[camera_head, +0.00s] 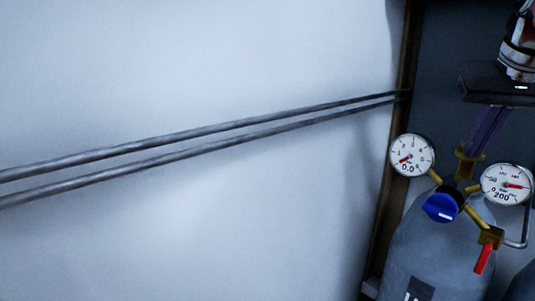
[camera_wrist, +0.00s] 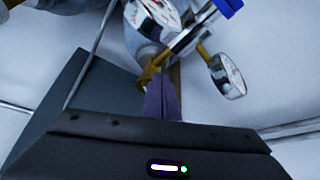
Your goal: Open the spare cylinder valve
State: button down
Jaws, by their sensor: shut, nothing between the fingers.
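A grey gas cylinder (camera_head: 440,255) stands at the right of the head view, its label cut off at the bottom. A brass fitting (camera_head: 465,165) rises at its top, in front of the wall; it also shows in the wrist view (camera_wrist: 148,76). A blue knob (camera_head: 440,208) and a red lever (camera_head: 484,260), hanging down at a slant, sit on the regulator. My gripper (camera_head: 476,150) has purple fingers, shut and empty, with tips close beside the brass fitting. The fingers also show in the wrist view (camera_wrist: 160,95). I cannot tell whether they touch it.
A left gauge (camera_head: 411,155) has its needle near zero; a right gauge (camera_head: 507,184) reads higher. A bent metal tube (camera_head: 526,225) runs beside the right gauge. Two pipes (camera_head: 180,145) cross the pale wall. Another rounded grey thing (camera_head: 525,285) is cut off at lower right.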

jog(key=shift+w+d, duration=0.4)
jog(key=shift+w, duration=0.1)
dwell(1.2)
jog(key=shift+s+d, duration=0.2)
jog(key=shift+d, duration=0.3)
jog(key=shift+s+d, duration=0.15)
jog(key=shift+d, duration=0.3)
dwell(0.4)
jog(key=shift+s, duration=0.2)
jog(key=shift+s+a, duration=0.1)
jog(key=shift+s, duration=0.15)
dwell(0.3)
notch_tip(320, 180, up, 6)
dwell(0.7)
jog(key=shift+s, duration=0.1)
